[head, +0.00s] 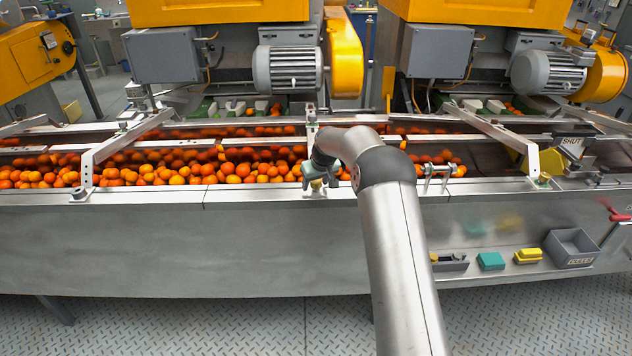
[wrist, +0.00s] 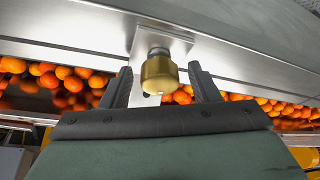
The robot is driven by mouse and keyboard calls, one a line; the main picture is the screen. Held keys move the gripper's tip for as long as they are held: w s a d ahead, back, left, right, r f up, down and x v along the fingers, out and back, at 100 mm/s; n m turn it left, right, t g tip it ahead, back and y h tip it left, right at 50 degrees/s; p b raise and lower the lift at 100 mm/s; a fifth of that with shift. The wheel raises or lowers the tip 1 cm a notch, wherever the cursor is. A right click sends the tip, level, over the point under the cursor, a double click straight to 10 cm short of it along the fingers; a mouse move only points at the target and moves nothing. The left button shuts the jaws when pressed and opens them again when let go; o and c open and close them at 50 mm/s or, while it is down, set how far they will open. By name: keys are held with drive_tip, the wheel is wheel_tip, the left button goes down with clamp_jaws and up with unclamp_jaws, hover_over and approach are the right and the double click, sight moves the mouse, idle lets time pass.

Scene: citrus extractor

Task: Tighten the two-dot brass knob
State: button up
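A brass knob (wrist: 160,75) sits on a small metal plate at the rail in the wrist view. No dots can be made out on it. My gripper (wrist: 160,83) is open, with one dark finger on each side of the knob and a visible gap on both sides. In the head view my gripper (head: 318,172) is at the trough's front rail near the middle, and the brass knob (head: 316,185) shows small beneath it, partly hidden by my gripper.
Oranges (head: 235,172) fill the trough behind the rail. Slanted metal arms (head: 125,145) cross above it. A second bracket (head: 535,160) stands right, near a SHUT sign (head: 572,142). A green block (head: 491,261), a yellow block (head: 528,255) and a grey bin (head: 571,248) sit on the front ledge.

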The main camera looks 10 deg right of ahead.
drive_tip(key=c, duration=0.9)
drive_tip(key=shift+a+f+m+h+b, duration=0.15)
drive_tip(key=shift+m+h+b, duration=0.25)
drive_tip(key=shift+m+b, duration=0.6)
drive_tip(key=shift+r+m+h+b, duration=0.2)
drive_tip(key=shift+m+h+b, duration=0.25)
drive_tip(key=shift+m, duration=0.95)
drive_tip(key=o, duration=0.9)
drive_tip(key=shift+o, duration=0.2)
drive_tip(key=b+v, duration=0.2)
drive_tip(key=v, duration=1.5)
drive_tip(key=shift+r, duration=0.2)
drive_tip(key=shift+s, duration=0.1)
